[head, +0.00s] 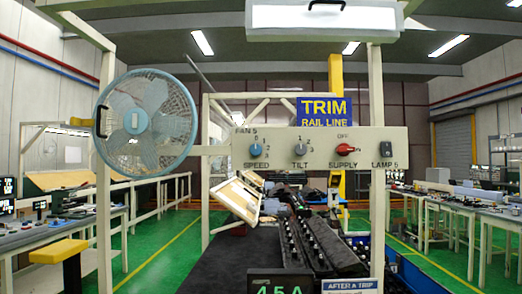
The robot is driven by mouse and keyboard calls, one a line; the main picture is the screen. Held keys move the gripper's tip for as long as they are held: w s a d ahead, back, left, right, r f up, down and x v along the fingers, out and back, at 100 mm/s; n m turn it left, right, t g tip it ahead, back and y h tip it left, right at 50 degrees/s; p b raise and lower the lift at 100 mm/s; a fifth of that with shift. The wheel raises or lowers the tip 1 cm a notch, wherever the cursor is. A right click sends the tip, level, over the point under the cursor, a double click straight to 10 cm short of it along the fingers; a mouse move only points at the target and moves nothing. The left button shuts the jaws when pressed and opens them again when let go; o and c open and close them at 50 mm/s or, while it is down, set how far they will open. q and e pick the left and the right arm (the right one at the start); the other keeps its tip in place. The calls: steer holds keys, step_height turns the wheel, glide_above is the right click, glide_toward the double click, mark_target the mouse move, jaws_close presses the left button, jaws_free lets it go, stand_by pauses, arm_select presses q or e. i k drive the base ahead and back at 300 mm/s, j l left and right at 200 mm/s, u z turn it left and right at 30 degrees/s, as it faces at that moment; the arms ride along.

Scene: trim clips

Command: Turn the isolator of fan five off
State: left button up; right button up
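A pale control panel (278,142) labelled FAN 5 hangs on a cream frame ahead of me. On it, a red rotary knob (344,150) sits above the word SUPPLY, with OFF printed in red above it. I cannot tell surely which way the knob points. A blue SPEED knob (256,150) and a grey TILT knob (300,149) are to its left. A dark LAMP 5 switch (388,150) is to its right. A light blue caged fan (146,122) is mounted left of the panel. Neither gripper is in view.
A dark display (280,284) reading about 4.5 A and an AFTER A TRIP card (349,286) stand low in front. Black trim parts (305,235) lie below the panel. A yellow-topped stand (58,252) is at lower left. Benches line both sides, with green floor between.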

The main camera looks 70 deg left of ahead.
mark_target(344, 149)
steer(key=u, duration=1.95)
